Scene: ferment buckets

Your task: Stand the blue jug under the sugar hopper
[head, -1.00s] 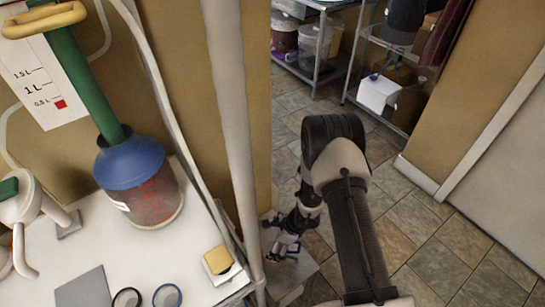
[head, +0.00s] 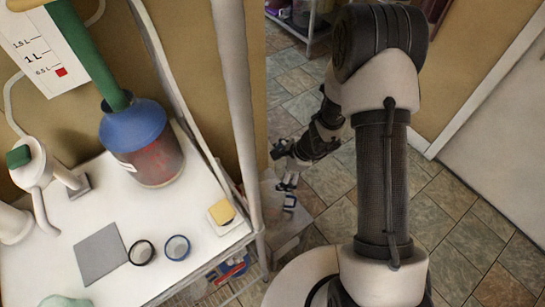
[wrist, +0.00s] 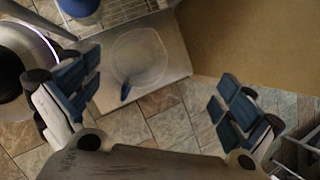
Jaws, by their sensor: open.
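A clear, round vessel (wrist: 140,58) with a blue handle, which looks like the blue jug, stands on a low grey surface in the wrist view. Its clear walls are hard to make out. My gripper (wrist: 158,95) is open, its blue-padded fingers wide apart and empty, with the vessel beyond them. In the head view my gripper (head: 288,178) is low beside the bench, and a small blue outline (head: 290,201) shows just below it. I cannot tell for sure which thing is the sugar hopper; a white fixture with a green cap (head: 32,165) stands on the bench at left.
The white bench (head: 130,215) carries a blue-topped tub (head: 145,145) with a green tube, two rings and a yellow-topped block (head: 221,213). A pale post (head: 236,100) rises at its corner. Tiled floor (head: 440,215) is open at right. A blue container (wrist: 80,6) shows in the wrist view.

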